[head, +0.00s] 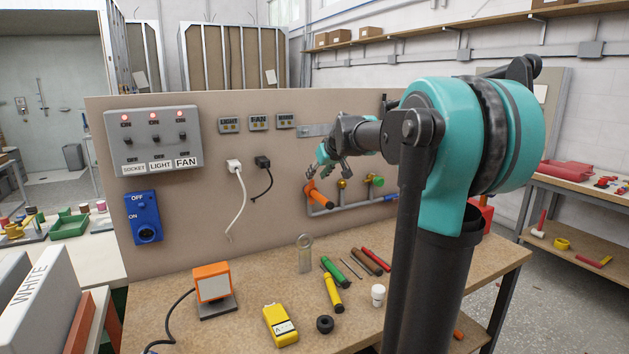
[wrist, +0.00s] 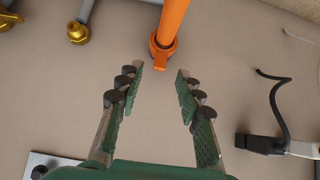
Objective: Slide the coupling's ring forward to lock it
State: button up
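The orange coupling (head: 321,197) sits on the pipework at the right of the upright board. In the wrist view the orange tube (wrist: 173,18) enters from the top edge. A darker orange ring (wrist: 161,52) with a small tab is around its lower end. My gripper (head: 329,173) is in front of the board, just above the coupling. In the wrist view my gripper (wrist: 159,80) is open and empty, its two fingers apart on either side below the ring. The fingers do not appear to touch it. I cannot tell how far along the ring sits.
Brass fittings (wrist: 77,31) and a green-handled valve (head: 376,180) are beside the coupling. A black plug (head: 262,162) with a cable is on the board. Tools, an orange lamp (head: 212,282) and a yellow meter (head: 280,325) lie on the bench below.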

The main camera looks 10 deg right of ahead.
jog(key=v, duration=0.7)
jog(key=shift+s+r, duration=0.3)
jog(key=shift+d, duration=0.1)
